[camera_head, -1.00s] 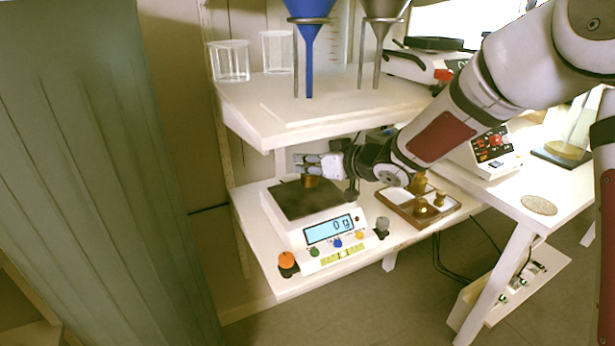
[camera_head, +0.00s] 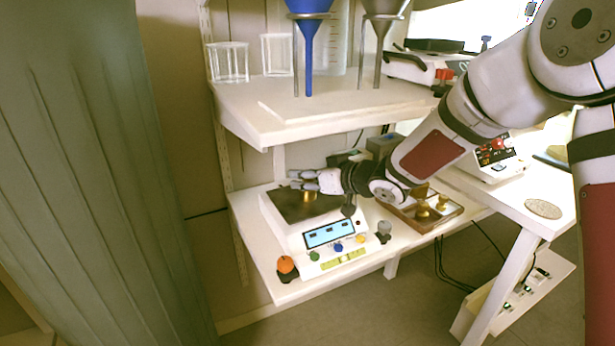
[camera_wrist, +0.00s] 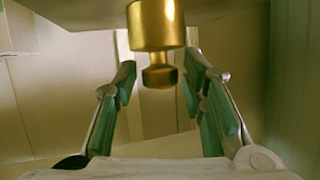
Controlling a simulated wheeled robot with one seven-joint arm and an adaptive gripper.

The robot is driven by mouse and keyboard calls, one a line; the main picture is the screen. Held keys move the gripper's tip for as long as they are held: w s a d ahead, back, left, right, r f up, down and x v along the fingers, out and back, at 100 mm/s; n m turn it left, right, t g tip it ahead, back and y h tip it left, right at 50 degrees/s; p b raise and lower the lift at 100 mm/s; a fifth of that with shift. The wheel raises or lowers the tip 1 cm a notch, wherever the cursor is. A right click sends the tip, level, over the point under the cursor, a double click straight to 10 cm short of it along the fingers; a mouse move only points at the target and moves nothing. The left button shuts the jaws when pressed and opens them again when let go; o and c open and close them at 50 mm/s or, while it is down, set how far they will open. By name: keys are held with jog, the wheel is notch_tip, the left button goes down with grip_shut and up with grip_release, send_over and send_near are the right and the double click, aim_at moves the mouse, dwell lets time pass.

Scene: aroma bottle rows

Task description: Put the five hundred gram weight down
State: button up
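The brass weight (camera_head: 307,196) is on the dark pan (camera_head: 284,208) of the white scale, below my gripper's fingers. In the wrist view the brass weight (camera_wrist: 156,25) shows its wide body at the top and its narrow neck and knob below. My gripper (camera_head: 303,181) reaches over the pan from the right. In the wrist view my gripper (camera_wrist: 160,78) has its green-padded fingers on either side of the knob, with a visible gap on both sides, so it is open. The scale display (camera_head: 330,234) shows short marks that I cannot read.
A wooden tray (camera_head: 452,220) with several brass weights sits right of the scale. An orange-topped item (camera_head: 286,265) and a small grey item (camera_head: 384,228) stand by the scale's front corners. A white shelf (camera_head: 330,107) with a blue funnel (camera_head: 308,45) overhangs behind.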

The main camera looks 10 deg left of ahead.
jog(key=shift+r, duration=0.15)
jog(key=shift+s+d+r, duration=0.15)
jog(key=shift+d+r, duration=0.05)
jog(key=shift+d, duration=0.05)
jog(key=p+v, duration=0.3)
jog(key=v, duration=0.8)
jog(key=shift+s+p, duration=0.2)
jog(key=shift+p, duration=0.2)
jog(key=shift+d, duration=0.1)
